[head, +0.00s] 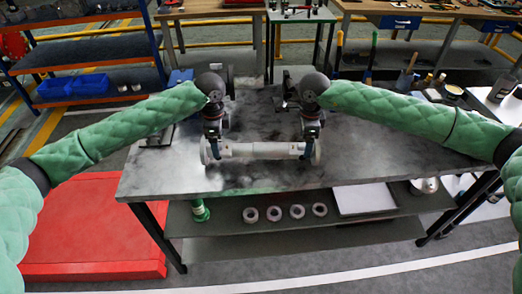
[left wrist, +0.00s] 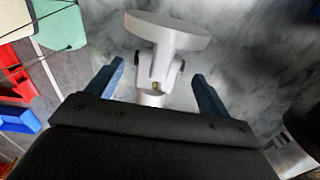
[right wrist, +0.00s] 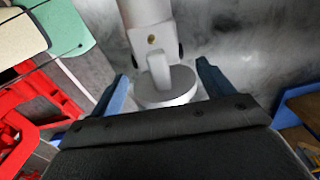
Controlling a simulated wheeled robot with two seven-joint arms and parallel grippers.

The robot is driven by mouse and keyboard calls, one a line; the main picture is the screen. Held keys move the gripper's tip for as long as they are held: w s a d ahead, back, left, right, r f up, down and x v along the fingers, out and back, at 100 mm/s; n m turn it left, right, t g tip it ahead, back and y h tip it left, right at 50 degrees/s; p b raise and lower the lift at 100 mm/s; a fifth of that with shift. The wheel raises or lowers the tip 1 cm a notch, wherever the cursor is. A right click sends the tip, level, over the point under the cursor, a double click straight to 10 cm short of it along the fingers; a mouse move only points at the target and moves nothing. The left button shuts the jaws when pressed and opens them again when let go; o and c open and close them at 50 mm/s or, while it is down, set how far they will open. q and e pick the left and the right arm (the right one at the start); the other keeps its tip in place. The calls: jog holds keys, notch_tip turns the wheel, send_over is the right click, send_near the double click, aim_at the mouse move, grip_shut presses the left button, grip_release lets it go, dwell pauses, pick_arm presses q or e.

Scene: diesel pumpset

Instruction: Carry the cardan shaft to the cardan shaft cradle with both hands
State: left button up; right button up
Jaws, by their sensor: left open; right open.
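The cardan shaft (head: 262,150), a pale grey tube with a round flange at each end, lies left to right on the grey table. My left gripper (head: 213,153) is open at its left end; in the left wrist view its blue fingers stand either side of the shaft's yoke (left wrist: 153,72), with the flange disc beyond. My right gripper (head: 309,153) is open at its right end; in the right wrist view its fingers stand either side of the yoke and flange (right wrist: 166,86). Neither gripper visibly clamps the shaft. I cannot clearly make out the cardan shaft cradle.
The table (head: 390,158) has bare room right of the shaft. Several pale rings (head: 273,213) and a white sheet (head: 366,200) lie on the shelf below. A red platform (head: 95,235) is on the floor at left. Brushes and cans (head: 430,82) stand at back right.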

pick_arm(q)
jog(key=shift+f, duration=1.8)
pick_arm(e)
jog(key=shift+f, duration=1.75)
pick_arm(q)
grip_shut()
pick_arm(e)
grip_shut()
pick_arm(q)
jog(key=shift+r, duration=0.15)
pick_arm(e)
jog(key=shift+r, duration=0.1)
